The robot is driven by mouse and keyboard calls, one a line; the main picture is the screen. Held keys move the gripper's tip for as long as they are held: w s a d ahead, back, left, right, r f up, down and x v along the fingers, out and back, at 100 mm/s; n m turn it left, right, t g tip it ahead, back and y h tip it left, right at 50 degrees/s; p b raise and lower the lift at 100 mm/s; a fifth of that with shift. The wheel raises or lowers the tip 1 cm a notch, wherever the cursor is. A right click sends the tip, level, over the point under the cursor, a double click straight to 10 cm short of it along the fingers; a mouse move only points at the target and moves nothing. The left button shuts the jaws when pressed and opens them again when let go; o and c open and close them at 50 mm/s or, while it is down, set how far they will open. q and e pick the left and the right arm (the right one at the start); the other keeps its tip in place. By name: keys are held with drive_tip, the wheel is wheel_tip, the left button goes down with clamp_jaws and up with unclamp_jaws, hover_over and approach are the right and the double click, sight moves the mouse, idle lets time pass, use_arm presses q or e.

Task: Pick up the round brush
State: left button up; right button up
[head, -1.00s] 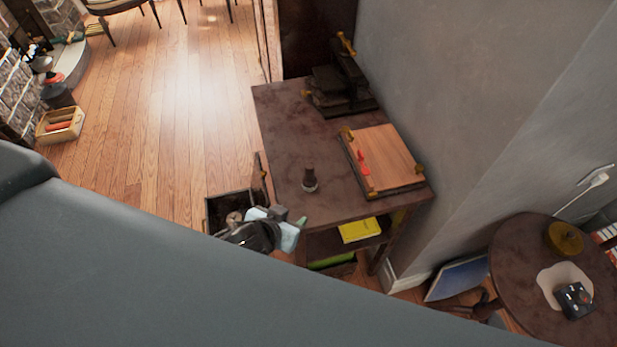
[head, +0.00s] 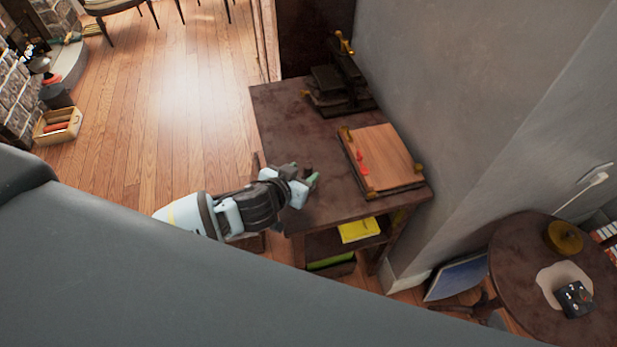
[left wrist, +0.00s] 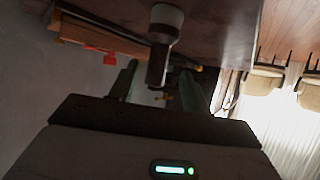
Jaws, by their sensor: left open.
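The round brush is a small upright piece with a dark handle and a pale round base. In the left wrist view the brush (left wrist: 165,28) hangs upside down in the picture, its handle reaching between my two fingers. My left gripper (left wrist: 158,76) is open around the handle, with a gap visible at the left finger. In the head view my left gripper (head: 304,178) is over the front left of the dark table (head: 285,125). It hides most of the brush there; only a dark bit of the handle (head: 307,168) shows. My right gripper is not in view.
A wooden board with brass corners (head: 385,158) and a red item (head: 362,161) lies on the table to the right. A dark press (head: 340,80) stands at the back. A yellow item (head: 360,230) lies on the shelf below. The table's back left is clear.

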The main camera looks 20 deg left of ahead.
use_arm(q)
drive_tip(key=shift+d+x, duration=0.2)
drive_tip(key=shift+x, duration=2.35)
drive_tip(key=shift+s, duration=0.1)
clamp_jaws()
